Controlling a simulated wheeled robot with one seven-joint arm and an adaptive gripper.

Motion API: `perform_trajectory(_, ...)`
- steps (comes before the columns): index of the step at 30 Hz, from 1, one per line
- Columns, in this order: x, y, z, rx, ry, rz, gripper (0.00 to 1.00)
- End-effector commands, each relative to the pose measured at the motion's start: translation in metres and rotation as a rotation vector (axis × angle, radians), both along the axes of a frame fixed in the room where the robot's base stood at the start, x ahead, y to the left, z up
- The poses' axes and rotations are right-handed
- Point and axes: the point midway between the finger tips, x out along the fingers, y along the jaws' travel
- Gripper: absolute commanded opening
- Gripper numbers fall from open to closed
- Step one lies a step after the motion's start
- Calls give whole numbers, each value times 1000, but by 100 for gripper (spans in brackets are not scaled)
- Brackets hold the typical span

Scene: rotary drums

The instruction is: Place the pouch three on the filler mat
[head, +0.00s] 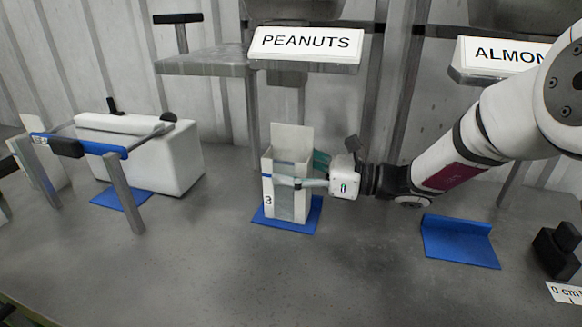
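The pouch three (285,204) is a tall pale open-topped pouch marked "3", with a raised back panel and a grey panel on its front. It stands upright, on or just over a blue mat (309,221) below the PEANUTS sign. My gripper (302,172) reaches in from the right at mid-height. One finger lies across the pouch's front and a teal part shows behind its right side. The pouch is between the fingers, but whether they press on it cannot be told. The pouch hides much of the mat and the rear finger.
The PEANUTS spout (206,62) overhangs behind the pouch, with an ALMOND-type sign (503,57) to its right. A white box (170,160) and blue-barred frame (112,152) stand left. A raised-edge blue mat (460,250) and black device (556,250) are right. The front table is clear.

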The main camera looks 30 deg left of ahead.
Motion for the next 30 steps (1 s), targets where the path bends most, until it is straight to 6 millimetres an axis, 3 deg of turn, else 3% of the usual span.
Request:
perform_trajectory(5,0,0,5,0,-2,1,69)
perform_trajectory(15,13,-50,4,1,1,-4,69)
perform_trajectory(21,17,-70,4,1,0,-1,69)
perform_trajectory(30,17,-73,3,0,0,1,69)
